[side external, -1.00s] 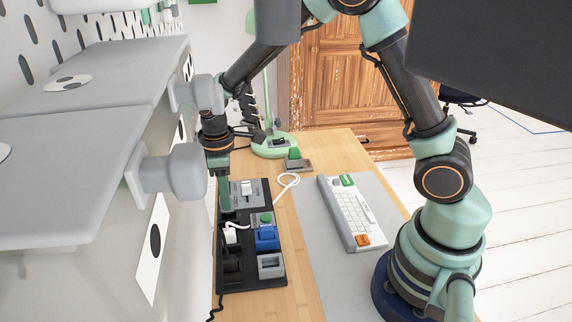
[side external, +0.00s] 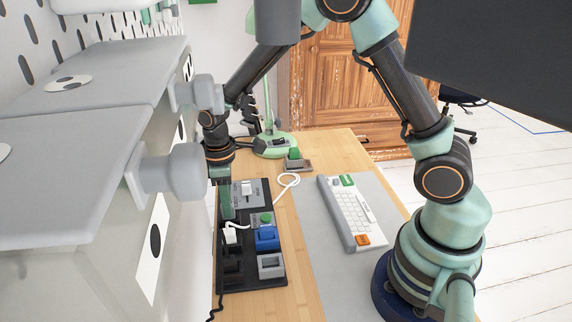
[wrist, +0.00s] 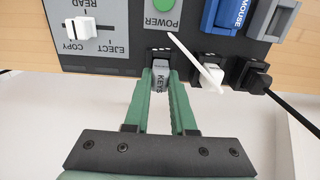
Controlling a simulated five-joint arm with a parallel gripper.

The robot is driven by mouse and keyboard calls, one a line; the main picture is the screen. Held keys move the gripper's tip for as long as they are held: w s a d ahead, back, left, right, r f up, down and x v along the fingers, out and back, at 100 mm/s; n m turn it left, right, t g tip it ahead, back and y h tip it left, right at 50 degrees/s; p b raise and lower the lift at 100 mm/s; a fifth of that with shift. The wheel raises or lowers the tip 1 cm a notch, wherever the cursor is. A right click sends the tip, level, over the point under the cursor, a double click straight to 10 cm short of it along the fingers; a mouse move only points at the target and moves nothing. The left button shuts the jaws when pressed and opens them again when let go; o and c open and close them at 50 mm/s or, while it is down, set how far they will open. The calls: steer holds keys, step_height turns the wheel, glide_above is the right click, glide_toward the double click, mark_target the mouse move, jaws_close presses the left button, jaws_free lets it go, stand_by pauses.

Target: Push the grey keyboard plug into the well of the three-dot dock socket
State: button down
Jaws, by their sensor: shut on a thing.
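My gripper (wrist: 161,80) is shut on the grey keyboard plug (wrist: 160,75), marked KEYS, in the wrist view. The plug's far end is at a dark opening in the edge row of the black dock (wrist: 105,69); I cannot tell how deep it sits or make out three dots there. In the side external view my gripper (side external: 226,212) reaches down over the dock (side external: 255,284), and its fingers hide the plug.
A white plug (wrist: 212,75) and a black plug (wrist: 257,80) stand right of my fingers in the wrist view. A blue MOUSE block (wrist: 225,15) and green POWER button (wrist: 165,4) lie beyond. The keyboard (side external: 352,215) lies on a grey mat. Cabinet knobs (side external: 170,174) stand close left of my arm.

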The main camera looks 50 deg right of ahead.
steer(key=shift+f, duration=0.5)
steer(key=c, duration=0.7)
jaws_free()
steer(key=shift+o, duration=0.2)
step_height(320, 180, up, 12)
steer(key=s+d+r+m+t, duration=0.2)
steer(key=s+d+r+m, duration=0.2)
steer(key=s, duration=0.2)
steer(key=s+d+r+m+t, duration=0.3)
steer(key=s+r+m, duration=0.1)
steer(key=s, duration=0.3)
steer(key=shift+d+r+m+t, duration=0.3)
steer(key=shift+d+r+m, duration=0.05)
steer(key=shift+m, duration=0.15)
